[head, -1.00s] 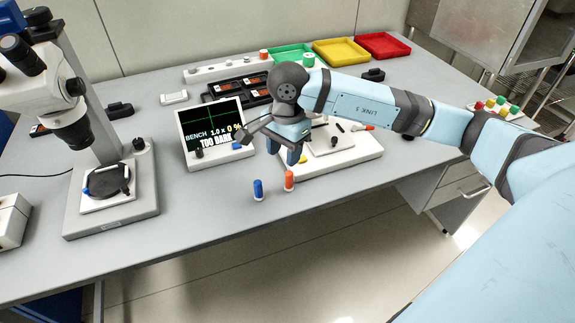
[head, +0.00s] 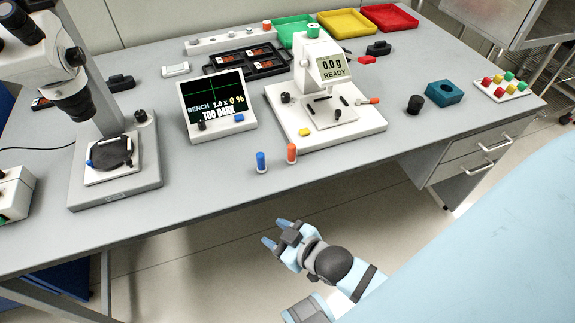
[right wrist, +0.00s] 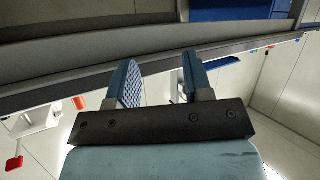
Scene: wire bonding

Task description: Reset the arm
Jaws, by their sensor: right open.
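My right gripper (head: 275,233) is in front of the bench's front edge, over the floor, in the head view. Its two blue fingers are apart with nothing between them. In the right wrist view the open fingers (right wrist: 160,80) point toward the bench edge. My left gripper is in neither view. The white bonding machine (head: 350,128), whose display reads 0.0 g READY, stands on the bench and is clear of my arm.
The grey bench (head: 215,195) lies beyond the gripper. A blue peg (head: 261,162) and an orange peg (head: 291,153) stand near its front edge. A microscope (head: 105,150) stands left, beside a monitor (head: 216,106) reading TOO DARK. A teal block (head: 444,93) sits right.

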